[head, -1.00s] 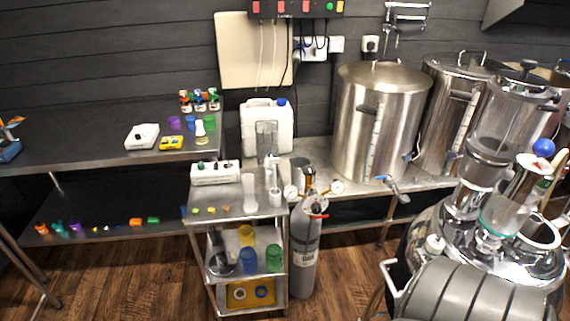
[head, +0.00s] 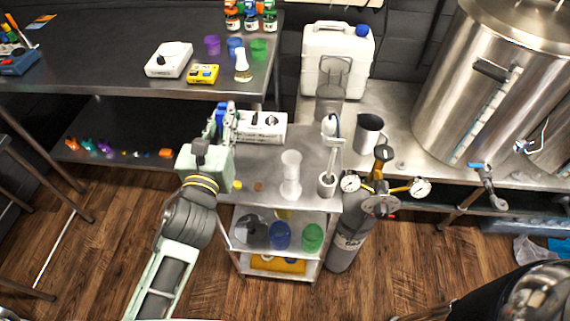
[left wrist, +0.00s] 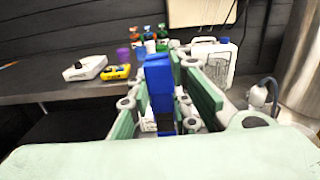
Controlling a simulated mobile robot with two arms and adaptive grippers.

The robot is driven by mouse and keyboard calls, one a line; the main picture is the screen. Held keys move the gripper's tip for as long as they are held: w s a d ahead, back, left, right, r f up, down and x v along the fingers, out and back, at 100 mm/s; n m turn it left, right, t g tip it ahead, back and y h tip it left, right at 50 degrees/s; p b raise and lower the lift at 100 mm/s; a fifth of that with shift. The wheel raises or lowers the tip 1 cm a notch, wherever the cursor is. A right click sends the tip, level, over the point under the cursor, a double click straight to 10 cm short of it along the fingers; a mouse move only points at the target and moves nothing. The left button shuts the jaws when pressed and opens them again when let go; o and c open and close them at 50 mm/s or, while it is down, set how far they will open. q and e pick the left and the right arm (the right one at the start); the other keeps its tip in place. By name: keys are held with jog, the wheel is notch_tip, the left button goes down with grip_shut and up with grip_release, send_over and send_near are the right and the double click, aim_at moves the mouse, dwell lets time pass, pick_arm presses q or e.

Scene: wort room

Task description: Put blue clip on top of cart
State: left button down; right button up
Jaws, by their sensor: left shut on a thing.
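My left gripper (head: 226,122) is shut on the blue clip (head: 220,116) at the left edge of the cart's top. In the left wrist view the blue clip (left wrist: 159,88) stands upright between the green finger pads. The steel cart (head: 265,207) has items on its top shelf. I cannot tell whether the clip touches the cart top, since my gripper hides its lower part. My right gripper is not in view.
A white device (head: 262,127), a clear cylinder (head: 291,176) and a small stand (head: 327,182) occupy the cart top. A gas cylinder (head: 349,236) stands right of the cart. A bare patch of top lies between the white device and the clear cylinder.

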pick_arm(q)
jog(key=w+f+b, duration=0.1)
jog(key=f, duration=0.2)
jog(key=w+f+b, duration=0.1)
jog(key=f, duration=0.3)
jog(key=w+f+b, duration=0.1)
jog(key=w+f, duration=0.1)
jog(key=f, duration=0.2)
jog(key=shift+d+b, duration=0.35)
jog(key=shift+d, duration=0.05)
jog(key=shift+f, duration=0.5)
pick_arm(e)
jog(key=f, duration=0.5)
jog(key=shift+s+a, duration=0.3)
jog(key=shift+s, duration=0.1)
pick_arm(q)
jog(key=shift+f, duration=0.15)
jog(key=c, duration=1.6)
grip_release()
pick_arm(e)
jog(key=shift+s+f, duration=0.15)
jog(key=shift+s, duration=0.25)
